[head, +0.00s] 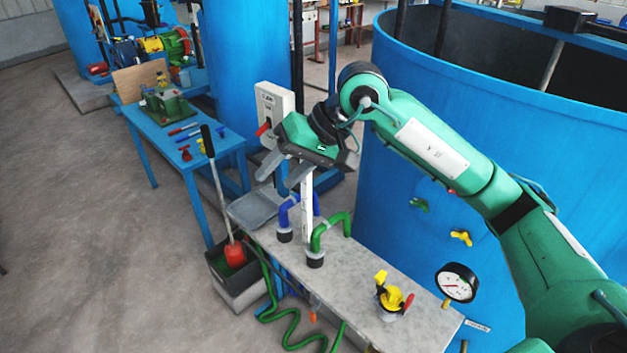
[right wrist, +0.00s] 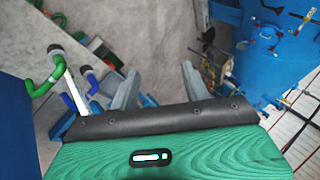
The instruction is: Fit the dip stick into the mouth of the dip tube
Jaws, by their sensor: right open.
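A slim white upright piece (head: 306,205), which looks like the dip stick, stands at the bench between a blue bent pipe and a green bent pipe. It also shows in the right wrist view (right wrist: 75,95), left of the fingers. I cannot make out the dip tube's mouth, or whether the white piece sits in a tube. My right gripper (head: 277,183) is open, its fingers tilted down to the left, above the bench's far end and left of the white piece's top. In the right wrist view the fingers (right wrist: 160,72) are apart with nothing between them. My left gripper is out of view.
The green pipe (head: 331,228) and blue pipe (head: 285,215) rise close by. A grey tray (head: 254,207) lies at the bench's far end. A yellow valve (head: 390,296) and gauge (head: 457,282) stand nearer. A big blue tank (head: 440,130) borders the right. A bin (head: 238,283) holds a long-handled tool.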

